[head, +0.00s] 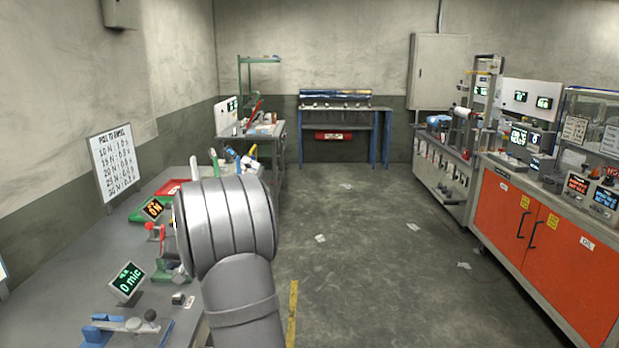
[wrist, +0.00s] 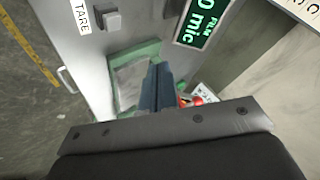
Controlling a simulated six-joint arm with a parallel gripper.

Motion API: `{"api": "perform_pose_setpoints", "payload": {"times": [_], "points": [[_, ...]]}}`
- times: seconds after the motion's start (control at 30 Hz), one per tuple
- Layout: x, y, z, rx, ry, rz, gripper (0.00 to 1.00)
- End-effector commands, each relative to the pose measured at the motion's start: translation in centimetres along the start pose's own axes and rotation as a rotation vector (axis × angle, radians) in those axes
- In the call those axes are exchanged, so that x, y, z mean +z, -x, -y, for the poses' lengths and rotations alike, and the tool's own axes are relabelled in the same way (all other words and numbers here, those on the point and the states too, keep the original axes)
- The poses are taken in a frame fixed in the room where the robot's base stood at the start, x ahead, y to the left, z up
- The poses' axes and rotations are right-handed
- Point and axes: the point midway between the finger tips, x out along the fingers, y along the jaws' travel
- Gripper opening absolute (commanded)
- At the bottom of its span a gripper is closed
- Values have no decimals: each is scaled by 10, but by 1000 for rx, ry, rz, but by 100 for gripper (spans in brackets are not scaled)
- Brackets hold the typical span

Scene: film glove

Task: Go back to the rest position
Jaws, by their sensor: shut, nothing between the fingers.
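My gripper (wrist: 157,80) shows in the wrist view with its two dark fingers together, nothing between them. It points at a green-edged pad with a grey sheet (wrist: 128,80) on the bench; I cannot tell the height above it. In the head view my silver arm rises in front of the left bench (head: 60,262) and hides part of it; my gripper cannot be made out there. The green display reading "0 mic" (head: 127,282) stands on this bench and also shows in the wrist view (wrist: 200,22).
A TARE label (wrist: 81,16) and grey button (wrist: 113,20) lie near my gripper. The floor (head: 350,260) right of my arm is mostly clear. Orange cabinets (head: 515,230) stand right.

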Motion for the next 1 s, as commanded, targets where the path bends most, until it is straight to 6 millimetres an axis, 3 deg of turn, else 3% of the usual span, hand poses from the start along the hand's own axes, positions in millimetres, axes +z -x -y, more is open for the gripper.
{"api": "perform_pose_setpoints", "payload": {"times": [0.13,0.2,0.3,0.57,1.0], "points": [[16,-21,-16,1,-3,5,0],[8,-11,-8,0,4,-4,0],[17,-24,-18,1,1,-1,0],[-12,16,12,0,3,-2,0],[-4,45,20,100,-143,126,0]]}}
